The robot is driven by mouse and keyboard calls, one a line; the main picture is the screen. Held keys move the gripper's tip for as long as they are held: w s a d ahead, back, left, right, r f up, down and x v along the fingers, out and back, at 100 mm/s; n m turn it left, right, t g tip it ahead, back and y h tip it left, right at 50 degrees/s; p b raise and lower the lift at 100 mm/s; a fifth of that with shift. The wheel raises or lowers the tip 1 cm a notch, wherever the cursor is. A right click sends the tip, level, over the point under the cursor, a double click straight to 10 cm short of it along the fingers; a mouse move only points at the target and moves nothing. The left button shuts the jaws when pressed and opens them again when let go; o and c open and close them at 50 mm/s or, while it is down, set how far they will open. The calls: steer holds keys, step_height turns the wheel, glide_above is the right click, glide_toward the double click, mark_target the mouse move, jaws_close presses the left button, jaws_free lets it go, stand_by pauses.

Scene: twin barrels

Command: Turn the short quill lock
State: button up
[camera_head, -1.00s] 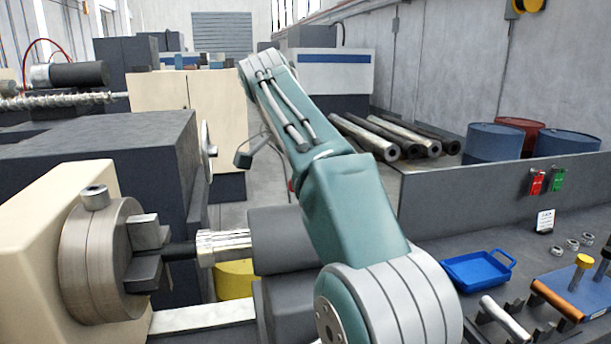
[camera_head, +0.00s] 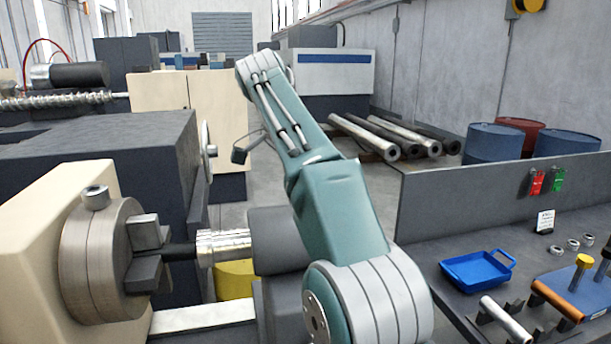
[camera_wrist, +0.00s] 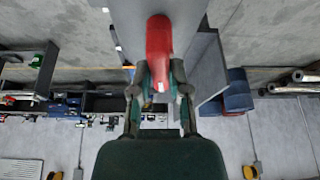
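In the wrist view, a red, rounded handle-like piece (camera_wrist: 159,50) comes down from the top centre. It may be the short quill lock, but I cannot tell for sure. My gripper (camera_wrist: 160,72) has its fingers spread to either side of the lower part of this red piece. I cannot tell whether the finger pads touch it. In the camera_head view, my arm crosses the middle and hides part of the dark grey tailstock-like block (camera_head: 272,240). My gripper and the red piece are not visible there.
A blue tray (camera_head: 478,270) and metal parts lie on the right bench. Blue barrels (camera_head: 492,143) and a red barrel (camera_head: 522,130) stand behind its panel, with long pipes (camera_head: 365,137) on the left.

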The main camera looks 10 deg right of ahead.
steer(key=o, duration=0.4)
steer(key=shift+w+a+f, duration=0.1)
steer(key=shift+f, duration=0.05)
steer(key=shift+a, duration=0.1)
